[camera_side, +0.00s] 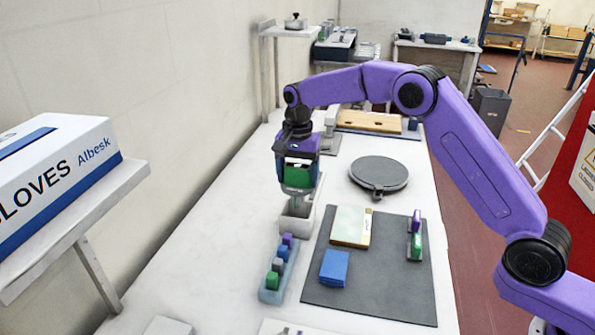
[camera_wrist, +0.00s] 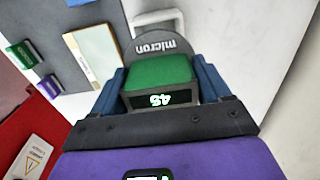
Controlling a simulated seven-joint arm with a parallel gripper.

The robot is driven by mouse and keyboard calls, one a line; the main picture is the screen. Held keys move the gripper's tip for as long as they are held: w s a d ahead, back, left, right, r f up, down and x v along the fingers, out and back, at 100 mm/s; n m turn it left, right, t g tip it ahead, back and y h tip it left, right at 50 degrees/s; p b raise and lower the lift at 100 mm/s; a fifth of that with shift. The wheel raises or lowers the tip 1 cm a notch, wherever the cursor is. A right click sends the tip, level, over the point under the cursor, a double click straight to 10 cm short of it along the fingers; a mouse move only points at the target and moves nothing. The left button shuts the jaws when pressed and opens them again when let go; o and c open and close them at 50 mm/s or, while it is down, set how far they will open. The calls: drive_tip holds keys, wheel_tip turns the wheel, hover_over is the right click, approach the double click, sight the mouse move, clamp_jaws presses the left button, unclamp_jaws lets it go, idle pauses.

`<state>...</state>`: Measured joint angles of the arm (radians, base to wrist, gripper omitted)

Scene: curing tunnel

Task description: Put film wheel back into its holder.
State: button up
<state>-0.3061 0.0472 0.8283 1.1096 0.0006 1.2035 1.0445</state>
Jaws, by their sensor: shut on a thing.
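My gripper (camera_side: 297,184) is shut on the film wheel, which has a green block (camera_wrist: 160,73) reading "45" and a dark grey disc (camera_wrist: 158,44) marked "micron". In the wrist view the blue fingers close on both sides of the green block. In the side view the wheel hangs disc-down over a white open-topped holder (camera_side: 296,222) on the bench. Part of a pale rim, likely the holder's, shows behind the disc in the wrist view (camera_wrist: 158,17). I cannot tell whether the disc's lower edge is inside the holder.
A rack (camera_side: 268,296) of several coloured blocks stands in front of the holder. A dark mat (camera_side: 385,290) to the right bears a blue block (camera_side: 334,267), a pale panel (camera_side: 350,227) and two small upright pieces (camera_side: 415,234). A round grey plate (camera_side: 379,173) lies behind.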

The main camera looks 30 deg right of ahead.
drive_tip(key=shift+f, duration=3.35)
drive_tip(key=o, duration=1.1)
drive_tip(key=shift+r, duration=0.1)
drive_tip(key=shift+r, duration=3.4)
